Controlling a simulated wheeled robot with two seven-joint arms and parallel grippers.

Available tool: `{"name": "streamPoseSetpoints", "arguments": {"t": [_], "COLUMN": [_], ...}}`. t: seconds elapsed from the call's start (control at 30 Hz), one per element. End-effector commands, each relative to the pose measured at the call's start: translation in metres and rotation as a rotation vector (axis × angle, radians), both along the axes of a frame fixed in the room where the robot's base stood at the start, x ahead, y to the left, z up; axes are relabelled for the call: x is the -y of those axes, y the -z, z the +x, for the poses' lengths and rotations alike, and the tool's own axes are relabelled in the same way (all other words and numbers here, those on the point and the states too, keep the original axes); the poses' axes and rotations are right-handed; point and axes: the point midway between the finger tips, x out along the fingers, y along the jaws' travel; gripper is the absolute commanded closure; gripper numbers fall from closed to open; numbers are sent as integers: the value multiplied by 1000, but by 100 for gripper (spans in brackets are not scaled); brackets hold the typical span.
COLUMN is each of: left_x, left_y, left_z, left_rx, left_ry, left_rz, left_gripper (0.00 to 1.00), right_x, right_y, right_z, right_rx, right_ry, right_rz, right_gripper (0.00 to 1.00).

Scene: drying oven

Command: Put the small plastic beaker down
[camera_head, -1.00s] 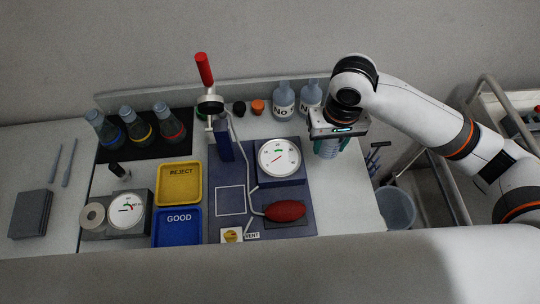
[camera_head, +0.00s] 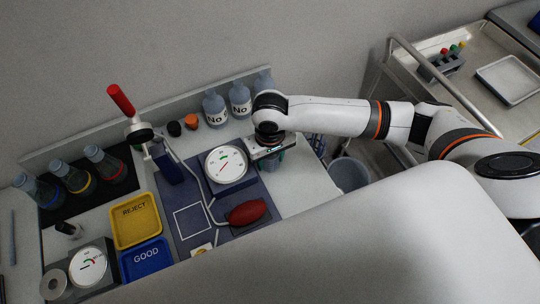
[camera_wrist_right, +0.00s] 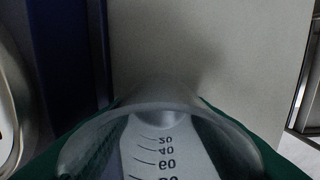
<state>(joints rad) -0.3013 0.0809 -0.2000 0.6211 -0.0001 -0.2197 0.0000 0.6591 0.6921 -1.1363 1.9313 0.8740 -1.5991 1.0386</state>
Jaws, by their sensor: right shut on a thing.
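My right gripper (camera_head: 270,164) is shut on the small plastic beaker and points down over the white bench, just right of the dial gauge. In the wrist view the clear beaker (camera_wrist_right: 165,150) fills the bottom middle, with graduation marks on its wall. Green finger pads (camera_wrist_right: 235,130) show on both sides of it. In the head view the beaker is mostly hidden under the gripper, and I cannot tell whether its base touches the bench. My left gripper is not in view.
The gauge (camera_head: 226,163) and red bulb (camera_head: 246,212) sit on a blue base (camera_head: 185,193) to the left. Two bottles labelled "No" (camera_head: 215,108) stand behind. Bare bench (camera_head: 300,182) lies right of the base. A bin (camera_head: 349,174) and metal cart (camera_head: 455,100) stand beyond the right edge.

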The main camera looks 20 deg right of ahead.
Motion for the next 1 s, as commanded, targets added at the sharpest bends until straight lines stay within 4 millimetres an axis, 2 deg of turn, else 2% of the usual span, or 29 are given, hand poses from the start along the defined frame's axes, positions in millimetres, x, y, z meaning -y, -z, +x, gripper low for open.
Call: {"name": "streamPoseSetpoints", "arguments": {"t": [0.2, 0.23, 0.27, 0.6, 0.77, 1.0], "left_x": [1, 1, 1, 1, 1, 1], "left_y": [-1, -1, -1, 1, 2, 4], "left_z": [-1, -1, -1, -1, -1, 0], "left_rx": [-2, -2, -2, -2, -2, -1], "left_ry": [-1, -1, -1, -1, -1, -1], "left_rz": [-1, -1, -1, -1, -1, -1], "left_gripper": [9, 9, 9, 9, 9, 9], "right_x": [0, 0, 0, 0, -1, -1], "right_y": [2, 3, 3, 0, -21, -73], "right_z": [0, 0, 0, 0, 1, 1], "right_rx": [-2, -1, -1, 1, 3, 5], "right_ry": [0, 0, 0, -1, -1, -2], "right_rz": [1, 1, 1, 0, 2, 3], "right_gripper": [77, 53, 48, 47, 47, 47]}}
